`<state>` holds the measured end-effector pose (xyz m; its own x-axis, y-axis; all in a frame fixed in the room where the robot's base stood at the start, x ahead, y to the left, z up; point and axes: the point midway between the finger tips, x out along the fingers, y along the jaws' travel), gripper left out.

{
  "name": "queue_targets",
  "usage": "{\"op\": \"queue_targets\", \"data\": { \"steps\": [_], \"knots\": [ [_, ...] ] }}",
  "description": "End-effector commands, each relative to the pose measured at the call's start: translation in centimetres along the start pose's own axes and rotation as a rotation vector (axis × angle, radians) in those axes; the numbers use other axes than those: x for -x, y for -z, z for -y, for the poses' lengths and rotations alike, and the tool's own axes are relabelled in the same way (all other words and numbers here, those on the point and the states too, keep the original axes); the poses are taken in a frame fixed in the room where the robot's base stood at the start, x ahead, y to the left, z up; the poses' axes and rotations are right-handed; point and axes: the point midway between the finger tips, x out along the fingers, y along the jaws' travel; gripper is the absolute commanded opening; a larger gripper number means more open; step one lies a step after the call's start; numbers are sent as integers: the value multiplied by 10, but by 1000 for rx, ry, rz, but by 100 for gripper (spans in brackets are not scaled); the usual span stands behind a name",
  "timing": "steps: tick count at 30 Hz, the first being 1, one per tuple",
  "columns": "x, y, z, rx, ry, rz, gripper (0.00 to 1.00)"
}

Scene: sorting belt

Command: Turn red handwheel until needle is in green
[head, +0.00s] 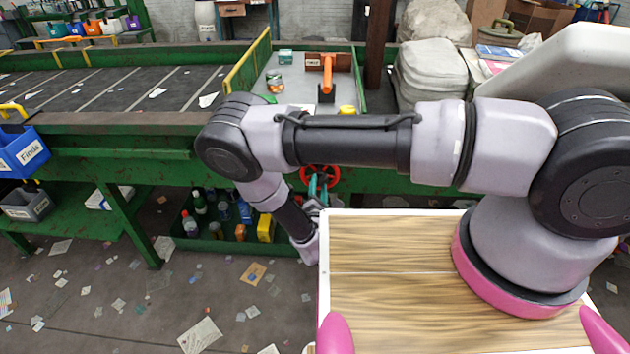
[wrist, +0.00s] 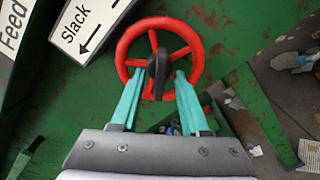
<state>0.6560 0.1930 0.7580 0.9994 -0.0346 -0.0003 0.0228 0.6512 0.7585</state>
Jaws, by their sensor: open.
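The red handwheel (wrist: 160,23) is in the upper middle of the wrist view, mounted on a green panel. A dark elongated hub piece (wrist: 152,68) stands out at its centre. My gripper (wrist: 164,76) is open, with its two teal fingers in front of the wheel on either side of the dark piece; contact cannot be told. In the head view the handwheel (head: 334,171) shows below the belt's edge, partly covered by the teal fingers of my gripper (head: 318,184). I see no gauge, needle or green zone in either view.
A white "Slack" label (wrist: 84,28) with an arrow and a "Feed" label (wrist: 12,35) are left of the wheel. In the head view, a green bin (head: 185,240) of bottles stands under the belt, and paper scraps litter the floor. My wood-patterned top fills the front.

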Motion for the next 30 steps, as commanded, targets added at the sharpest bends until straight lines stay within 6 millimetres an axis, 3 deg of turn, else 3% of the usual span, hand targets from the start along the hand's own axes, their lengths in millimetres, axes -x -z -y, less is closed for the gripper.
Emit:
{"op": "queue_targets", "data": {
  "steps": [8,9,12,13,23,30],
  "knots": [
    [-1,-1,1,0,-1,-1,45],
    [-1,-1,1,0,0,-1,41],
    [-1,-1,1,-1,0,-1,3],
    [-1,-1,1,-1,0,-1,0],
    [0,-1,1,18,-1,0,0],
    [0,0,0,128,-2,-2,0]
  ]
}}
